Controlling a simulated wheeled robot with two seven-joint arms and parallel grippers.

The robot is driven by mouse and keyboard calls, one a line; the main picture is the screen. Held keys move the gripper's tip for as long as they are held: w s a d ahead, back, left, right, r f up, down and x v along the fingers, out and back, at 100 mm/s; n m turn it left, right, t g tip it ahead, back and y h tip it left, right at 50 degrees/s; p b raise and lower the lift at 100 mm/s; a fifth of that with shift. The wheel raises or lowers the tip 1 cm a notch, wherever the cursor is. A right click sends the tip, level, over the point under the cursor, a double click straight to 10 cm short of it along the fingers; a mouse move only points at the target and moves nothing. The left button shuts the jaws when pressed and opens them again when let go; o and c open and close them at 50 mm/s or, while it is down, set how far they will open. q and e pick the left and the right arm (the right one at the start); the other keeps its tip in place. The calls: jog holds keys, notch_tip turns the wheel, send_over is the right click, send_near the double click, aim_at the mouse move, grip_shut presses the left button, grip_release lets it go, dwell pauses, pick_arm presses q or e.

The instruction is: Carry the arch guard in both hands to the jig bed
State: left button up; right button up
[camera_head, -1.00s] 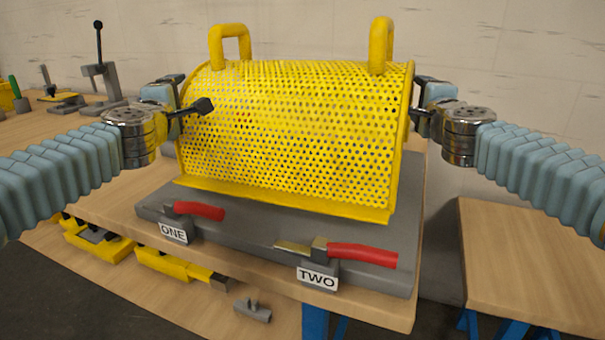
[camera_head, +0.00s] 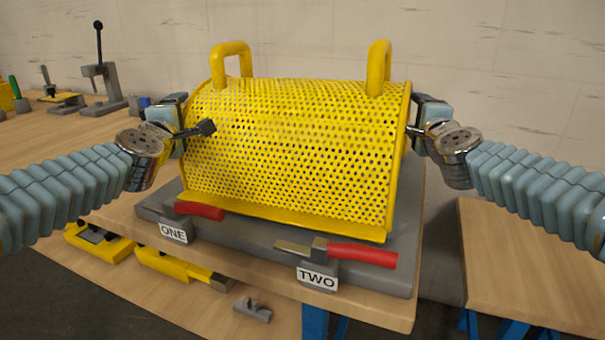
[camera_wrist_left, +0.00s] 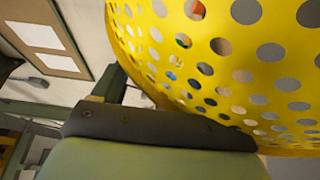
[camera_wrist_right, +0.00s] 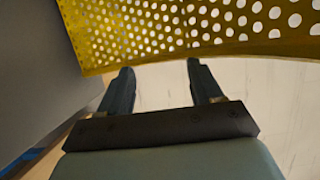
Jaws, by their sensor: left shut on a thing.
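The arch guard (camera_head: 295,150), a yellow perforated half-drum with two loop handles on top, is upright over the grey jig bed (camera_head: 400,225). Its front flange is just behind the red-handled clamps; I cannot tell whether it touches the bed. My left gripper (camera_head: 190,131) is shut on the guard at its left end; a dark finger shows against the mesh. The guard (camera_wrist_left: 235,60) fills much of the left wrist view, hiding those fingertips. My right gripper (camera_head: 412,130) is at the guard's right end. In the right wrist view its fingers (camera_wrist_right: 160,82) are apart, tips at the guard's edge.
Clamps labelled ONE (camera_head: 195,212) and TWO (camera_head: 350,254) stand along the bed's front. A lever press (camera_head: 102,75) stands at the back left of the bench. Yellow fixtures (camera_head: 175,263) lie on a lower shelf. A bare table (camera_head: 535,265) is at the right.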

pick_arm(q)
jog(key=shift+s+a+r+h, duration=0.15)
jog(key=shift+a+r+h, duration=0.2)
jog(key=shift+a, duration=0.35)
jog(key=shift+o, duration=0.7)
jog(key=shift+a, duration=0.35)
jog(key=o, duration=0.3)
jog(key=shift+a+f, duration=0.1)
jog(key=shift+a, duration=0.15)
pick_arm(e)
jog(key=shift+s+d+r, duration=0.1)
jog(key=shift+d+r, duration=0.1)
jog(key=shift+d, duration=0.9)
pick_arm(q)
jog(key=shift+o, duration=0.2)
pick_arm(e)
jog(key=o, duration=0.5)
pick_arm(q)
jog(key=s, duration=1.2)
pick_arm(e)
jog(key=s, duration=1.2)
